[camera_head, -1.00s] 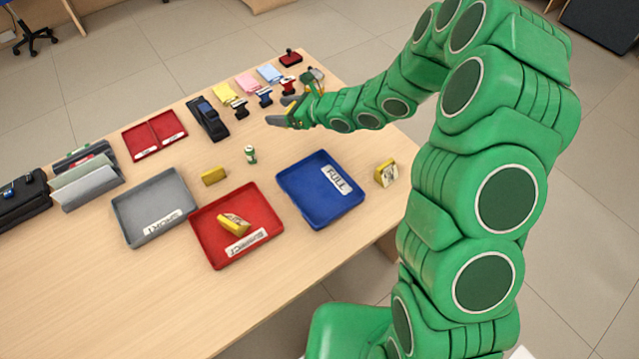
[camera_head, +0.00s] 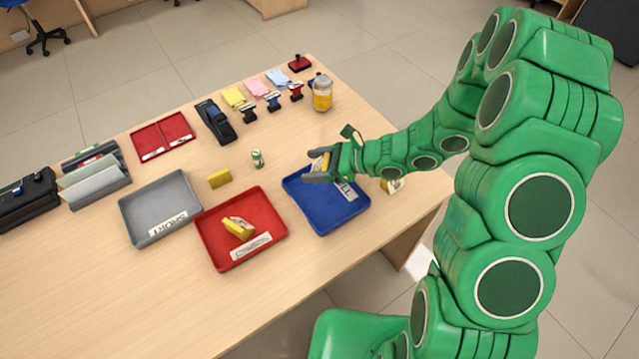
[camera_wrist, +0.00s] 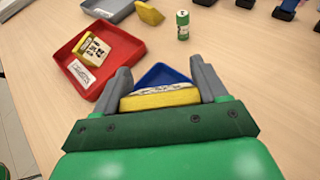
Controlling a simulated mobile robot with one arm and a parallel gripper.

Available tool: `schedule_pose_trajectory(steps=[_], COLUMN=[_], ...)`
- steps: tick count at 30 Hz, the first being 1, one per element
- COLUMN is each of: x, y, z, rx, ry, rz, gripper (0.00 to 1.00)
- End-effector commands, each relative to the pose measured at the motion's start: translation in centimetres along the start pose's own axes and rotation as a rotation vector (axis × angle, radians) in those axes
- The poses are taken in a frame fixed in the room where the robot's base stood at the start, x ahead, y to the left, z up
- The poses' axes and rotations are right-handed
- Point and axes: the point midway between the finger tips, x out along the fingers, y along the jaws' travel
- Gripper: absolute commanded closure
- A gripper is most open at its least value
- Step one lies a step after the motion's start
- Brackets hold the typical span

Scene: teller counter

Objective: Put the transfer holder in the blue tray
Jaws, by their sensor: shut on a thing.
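My gripper (camera_head: 318,168) is shut on a yellow holder (camera_head: 323,160) with a white printed side, and holds it over the far part of the blue tray (camera_head: 322,212). In the wrist view the yellow holder (camera_wrist: 160,98) lies across between the two fingers of my gripper (camera_wrist: 160,70), and a corner of the blue tray (camera_wrist: 161,76) shows past it. Whether the holder touches the tray is unclear. No print on the holder is readable. The blue tray's label is partly hidden by my gripper.
A red tray (camera_head: 215,255) with another yellow holder (camera_head: 239,228) stands left of the blue tray, and a grey tray (camera_head: 137,222) beyond it. Another yellow block (camera_head: 219,178), a small green-white cylinder (camera_head: 257,159) and a yellow jar (camera_head: 322,93) stand nearby. A yellow item (camera_head: 393,185) sits right.

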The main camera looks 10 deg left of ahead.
Motion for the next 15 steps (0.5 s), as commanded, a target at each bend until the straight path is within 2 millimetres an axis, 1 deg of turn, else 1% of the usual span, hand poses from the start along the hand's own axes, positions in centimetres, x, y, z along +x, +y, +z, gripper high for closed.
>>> schedule_pose_trajectory(steps=[8,15], x=[1.1,1.4], y=[0.0,-0.1], z=[-2.5,-3.4], rx=[0.001,0.000], ry=[0.001,0.001], rz=[0.000,-0.001], gripper=[0.59,0.59])
